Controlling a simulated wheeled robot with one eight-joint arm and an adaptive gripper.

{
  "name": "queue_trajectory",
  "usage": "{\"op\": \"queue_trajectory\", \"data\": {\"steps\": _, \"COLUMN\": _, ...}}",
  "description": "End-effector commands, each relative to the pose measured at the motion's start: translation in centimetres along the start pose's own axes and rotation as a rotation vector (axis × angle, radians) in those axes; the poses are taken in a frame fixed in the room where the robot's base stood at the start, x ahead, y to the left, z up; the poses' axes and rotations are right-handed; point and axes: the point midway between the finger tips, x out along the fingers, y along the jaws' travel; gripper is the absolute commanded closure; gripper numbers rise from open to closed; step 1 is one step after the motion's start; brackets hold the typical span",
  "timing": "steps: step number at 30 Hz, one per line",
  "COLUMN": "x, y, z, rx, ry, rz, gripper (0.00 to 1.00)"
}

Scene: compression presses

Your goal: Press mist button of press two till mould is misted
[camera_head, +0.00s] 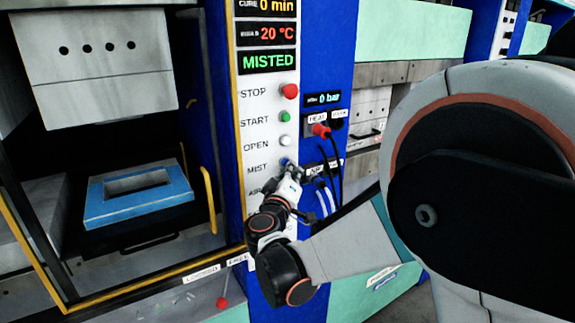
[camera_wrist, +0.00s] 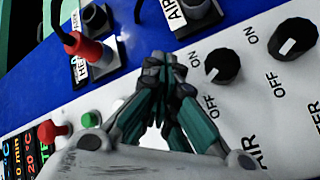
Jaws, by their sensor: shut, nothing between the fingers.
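The control panel (camera_head: 267,130) of the press has a column of labelled buttons: STOP, START, OPEN, MIST and AIR. The display (camera_head: 268,61) reads MISTED in green. The blue mist button (camera_head: 284,161) is partly covered by my gripper (camera_head: 289,172), whose tip is at or very close to it; I cannot tell whether it is pressed in. In the wrist view my gripper (camera_wrist: 163,62) is shut and empty, and its fingers hide the mist button. The blue mould (camera_head: 150,206) lies in the open press below the upper block (camera_head: 95,62).
Red STOP (camera_head: 290,91), green START (camera_head: 286,117) and white OPEN (camera_head: 285,141) buttons sit above my gripper. A red plug (camera_head: 320,130) with a black cable is to the right. Black knobs (camera_wrist: 222,66) (camera_wrist: 293,38) lie right of my fingers in the wrist view.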

Motion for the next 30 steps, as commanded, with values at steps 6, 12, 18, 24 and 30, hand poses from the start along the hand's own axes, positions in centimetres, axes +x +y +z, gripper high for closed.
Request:
{"op": "queue_trajectory", "data": {"steps": 6, "x": 0.1, "y": -0.1, "z": -0.1, "rx": 0.0, "ry": 0.0, "rz": 0.0, "gripper": 1.0}}
{"op": "queue_trajectory", "data": {"steps": 12, "x": 0.0, "y": 0.0, "z": 0.0, "rx": 0.0, "ry": 0.001, "rz": 0.0, "gripper": 1.0}}
{"op": "queue_trajectory", "data": {"steps": 18, "x": -0.5, "y": 0.3, "z": 0.3, "rx": 0.0, "ry": 0.0, "rz": 0.0, "gripper": 1.0}}
{"op": "queue_trajectory", "data": {"steps": 24, "x": -1.2, "y": 0.8, "z": 0.8, "rx": 0.0, "ry": 0.0, "rz": 0.0, "gripper": 1.0}}
{"op": "queue_trajectory", "data": {"steps": 30, "x": -1.2, "y": 0.9, "z": 0.9, "rx": 0.0, "ry": 0.0, "rz": 0.0, "gripper": 1.0}}
